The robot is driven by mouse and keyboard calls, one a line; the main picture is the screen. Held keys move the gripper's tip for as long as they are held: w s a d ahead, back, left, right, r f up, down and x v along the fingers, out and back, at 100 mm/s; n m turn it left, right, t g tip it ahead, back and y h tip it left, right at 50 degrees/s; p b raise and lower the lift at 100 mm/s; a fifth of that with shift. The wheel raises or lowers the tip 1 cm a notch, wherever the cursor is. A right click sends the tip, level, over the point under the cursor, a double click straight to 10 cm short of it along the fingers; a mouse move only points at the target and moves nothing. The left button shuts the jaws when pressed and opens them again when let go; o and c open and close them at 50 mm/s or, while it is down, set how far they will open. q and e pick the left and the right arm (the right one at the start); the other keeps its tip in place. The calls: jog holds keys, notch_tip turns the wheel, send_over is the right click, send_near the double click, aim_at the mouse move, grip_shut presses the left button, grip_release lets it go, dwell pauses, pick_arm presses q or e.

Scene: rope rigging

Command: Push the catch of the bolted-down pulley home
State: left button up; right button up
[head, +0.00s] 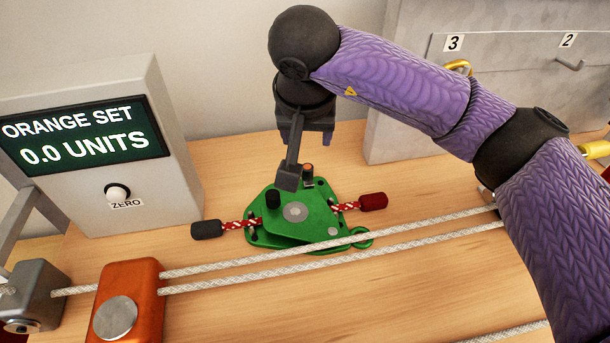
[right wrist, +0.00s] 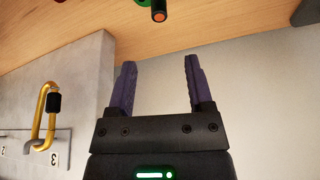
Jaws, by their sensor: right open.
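The green pulley (head: 330,222) lies on the wooden table, with a round grey hub on top. A dark pin with an orange tip (head: 308,170) stands at its back edge; it also shows at the top of the right wrist view (right wrist: 159,14). A black knob (head: 272,199) stands on its left part. I cannot tell for sure which one is the catch. My right gripper (head: 289,178) hangs over the pulley's back part, its near finger hiding some of it. In the right wrist view its jaws (right wrist: 158,64) are apart and empty. My left gripper is not in view.
Two pale ropes (head: 210,285) run from an orange block (head: 130,280) past the pulley's front. A red-and-white cord (head: 342,206) shows at both sides of the pulley. A display box (head: 160,215) stands left. A grey cabinet (head: 410,90) with a yellow carabiner (right wrist: 43,118) stands behind.

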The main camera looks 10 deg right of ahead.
aim_at(307, 167)
notch_tip(307, 167, down, 2)
jog(key=shift+w+f+b, duration=0.1)
jog(key=shift+f+b, duration=0.1)
jog(key=shift+b, duration=0.3)
jog(key=b+x, duration=0.3)
jog(key=x, duration=0.5)
jog(key=shift+f, duration=0.25)
jog(key=shift+w+d+f, duration=0.1)
jog(key=shift+w+f, duration=0.1)
jog(key=shift+f, duration=0.05)
jog(key=shift+c, duration=1)
grip_shut()
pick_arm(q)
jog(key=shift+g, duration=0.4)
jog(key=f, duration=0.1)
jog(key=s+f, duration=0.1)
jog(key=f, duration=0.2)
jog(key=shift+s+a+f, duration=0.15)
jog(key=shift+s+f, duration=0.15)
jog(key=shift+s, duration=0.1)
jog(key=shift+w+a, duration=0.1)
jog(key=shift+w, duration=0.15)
